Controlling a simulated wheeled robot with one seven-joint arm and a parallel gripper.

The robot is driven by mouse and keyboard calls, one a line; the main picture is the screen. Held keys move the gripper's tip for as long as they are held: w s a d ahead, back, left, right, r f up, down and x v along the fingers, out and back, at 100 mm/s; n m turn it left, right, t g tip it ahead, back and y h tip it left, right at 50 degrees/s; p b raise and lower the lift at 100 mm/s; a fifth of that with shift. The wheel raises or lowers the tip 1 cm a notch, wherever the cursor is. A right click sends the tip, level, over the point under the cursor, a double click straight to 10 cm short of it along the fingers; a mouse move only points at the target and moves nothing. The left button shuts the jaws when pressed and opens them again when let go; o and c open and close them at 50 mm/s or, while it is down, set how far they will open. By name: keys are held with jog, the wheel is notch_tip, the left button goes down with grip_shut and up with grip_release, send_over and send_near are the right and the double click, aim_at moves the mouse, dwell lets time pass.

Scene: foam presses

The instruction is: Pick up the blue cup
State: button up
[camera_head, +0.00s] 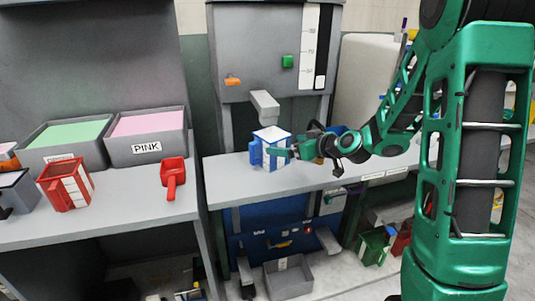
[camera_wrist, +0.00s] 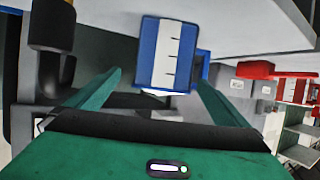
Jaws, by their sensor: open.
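The blue cup (camera_head: 270,147) stands on the grey counter below the spout of the foam press. It has a white side panel with measuring marks and a blue handle on its left in the head view. In the wrist view the cup (camera_wrist: 167,53) shows upside down, just beyond and between the fingertips. My gripper (camera_head: 290,153) comes in from the right, level with the cup. In the wrist view my gripper (camera_wrist: 160,85) has its two green fingers spread wide apart. Whether a finger touches the cup cannot be told.
The press spout (camera_head: 264,105) hangs over the cup. On the left table are a red cup (camera_head: 66,187), a red scoop (camera_head: 173,178), a pink foam bin (camera_head: 148,149) and a green foam bin (camera_head: 64,157). A gap separates the table from the counter (camera_head: 235,180).

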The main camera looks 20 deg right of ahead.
jog(key=x, duration=0.7)
jog(key=shift+w+a+f, duration=0.15)
jog(key=shift+w+a, duration=0.05)
jog(key=shift+a, duration=0.15)
jog(key=c, duration=1.3)
